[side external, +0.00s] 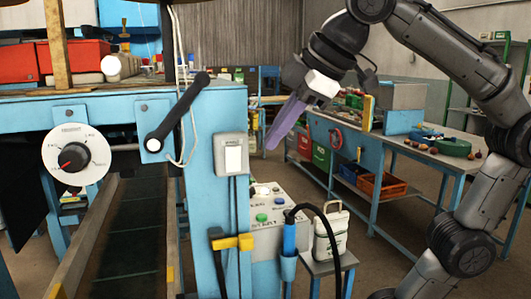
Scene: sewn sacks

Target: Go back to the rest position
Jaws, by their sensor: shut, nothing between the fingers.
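My gripper (284,124) is in the side external view, a little right of the middle. It has purple fingers that point down and to the left, and they are shut with nothing between them. It hangs in the air at the right of the blue machine frame (205,125), apart from it as far as this view shows. My grey arm comes down to it from the upper right. No sewn sack can be made out.
A white canister (330,232) stands on a small stool. A workbench (440,155) with tools stands behind at the right.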

